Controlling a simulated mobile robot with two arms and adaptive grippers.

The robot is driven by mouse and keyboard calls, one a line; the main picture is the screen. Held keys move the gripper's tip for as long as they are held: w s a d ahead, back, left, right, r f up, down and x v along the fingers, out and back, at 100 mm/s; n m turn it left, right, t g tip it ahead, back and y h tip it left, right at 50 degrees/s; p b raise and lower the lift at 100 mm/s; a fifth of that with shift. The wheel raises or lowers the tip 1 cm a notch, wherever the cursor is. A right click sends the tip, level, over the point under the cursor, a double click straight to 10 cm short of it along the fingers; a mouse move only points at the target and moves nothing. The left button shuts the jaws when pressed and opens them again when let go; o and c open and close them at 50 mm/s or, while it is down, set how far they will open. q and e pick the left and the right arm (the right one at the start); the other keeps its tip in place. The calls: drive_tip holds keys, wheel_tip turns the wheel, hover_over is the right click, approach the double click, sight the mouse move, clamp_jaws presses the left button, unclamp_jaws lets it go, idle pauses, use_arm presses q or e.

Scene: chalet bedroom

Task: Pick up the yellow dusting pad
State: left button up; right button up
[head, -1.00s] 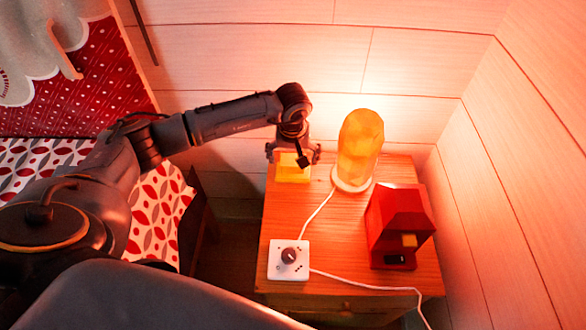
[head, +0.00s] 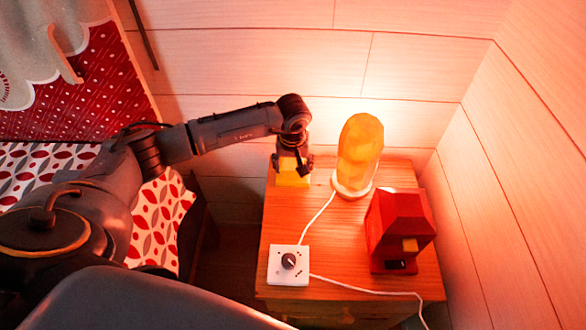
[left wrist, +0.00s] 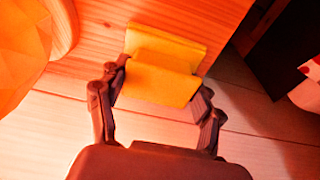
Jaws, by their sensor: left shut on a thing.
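The yellow dusting pad (head: 292,178) is at the back left of the wooden nightstand, partly hidden by my gripper in the head view. In the left wrist view the yellow pad (left wrist: 163,70) sits between the two dark fingers, which touch its sides. My left gripper (head: 292,170) points down from above and is shut on the pad; it also shows in the left wrist view (left wrist: 158,85). I cannot tell whether the pad still touches the tabletop. My right gripper is not in view.
The nightstand (head: 325,233) also bears a lit orange lamp (head: 360,150) just right of the pad, a red house-shaped object (head: 398,225) and a white dial box (head: 288,265). A white cord (head: 316,216) crosses the top. Wooden walls stand behind and right; a bed lies left.

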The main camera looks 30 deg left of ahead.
sight(293, 164)
use_arm(q)
drive_tip(key=shift+r, duration=0.6)
wheel_tip(293, 164, up, 3)
drive_tip(key=shift+s+f, duration=0.15)
drive_tip(key=shift+f, duration=0.05)
drive_tip(key=s+d+r, duration=0.6)
drive_tip(key=s+r, duration=0.3)
drive_tip(key=s, duration=0.3)
drive_tip(key=shift+s+p, duration=0.15)
drive_tip(key=shift+p, duration=0.3)
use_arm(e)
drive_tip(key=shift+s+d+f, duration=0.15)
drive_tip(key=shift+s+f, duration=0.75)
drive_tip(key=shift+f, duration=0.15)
use_arm(q)
drive_tip(key=shift+r, duration=0.1)
